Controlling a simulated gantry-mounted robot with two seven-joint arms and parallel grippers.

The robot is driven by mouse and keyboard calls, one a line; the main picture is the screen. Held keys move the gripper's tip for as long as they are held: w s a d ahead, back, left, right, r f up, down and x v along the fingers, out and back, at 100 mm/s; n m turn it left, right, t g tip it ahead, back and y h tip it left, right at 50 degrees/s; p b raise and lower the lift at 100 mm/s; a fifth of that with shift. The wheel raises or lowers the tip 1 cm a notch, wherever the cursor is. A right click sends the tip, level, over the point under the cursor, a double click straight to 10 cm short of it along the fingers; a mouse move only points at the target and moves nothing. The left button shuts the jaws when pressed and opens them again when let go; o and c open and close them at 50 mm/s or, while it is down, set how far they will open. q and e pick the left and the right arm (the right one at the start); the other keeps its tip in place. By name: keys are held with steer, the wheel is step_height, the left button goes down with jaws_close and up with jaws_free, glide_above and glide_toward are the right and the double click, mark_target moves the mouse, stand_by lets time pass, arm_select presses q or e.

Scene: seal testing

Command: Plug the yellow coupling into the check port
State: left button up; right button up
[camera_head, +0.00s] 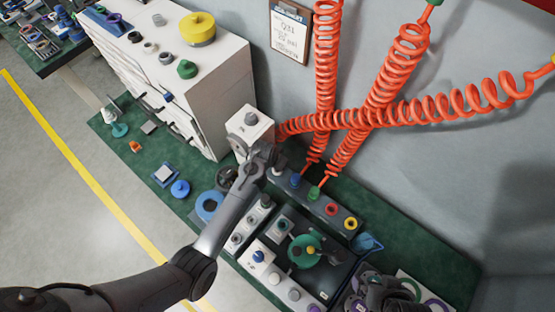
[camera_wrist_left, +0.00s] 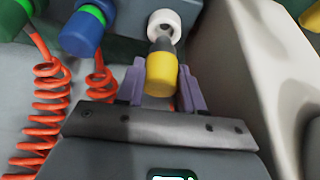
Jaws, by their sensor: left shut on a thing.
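My left gripper (camera_head: 268,160) is by the left end of the dark port strip (camera_head: 341,217), in front of a white box. In the left wrist view the gripper (camera_wrist_left: 160,88) is shut on the yellow coupling (camera_wrist_left: 161,74). The coupling's dark grey tip points at a white-ringed port (camera_wrist_left: 164,22) and overlaps its near edge; whether they touch I cannot tell. The coupling is mostly hidden in the head view. What looks like my right gripper (camera_head: 385,293) is at the bottom right, its fingers unclear.
A blue coupling (camera_wrist_left: 82,33) sits beside the port, close to my left fingers. Orange coiled hoses (camera_head: 380,75) hang behind the strip. The white box (camera_head: 255,140) stands close beside my left gripper. A dark tray with a green disc (camera_head: 303,250) lies in front.

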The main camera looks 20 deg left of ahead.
arm_select(q)
steer(key=shift+p, duration=0.4)
stand_by(0.5)
steer(key=shift+f, duration=0.5)
stand_by(0.4)
steer(key=shift+f+b, duration=0.65)
steer(key=shift+f, duration=0.35)
steer(key=o, duration=1.2)
steer(key=shift+r, duration=0.1)
steer(key=shift+p+v, duration=1.65)
steer(key=shift+v, duration=3.75)
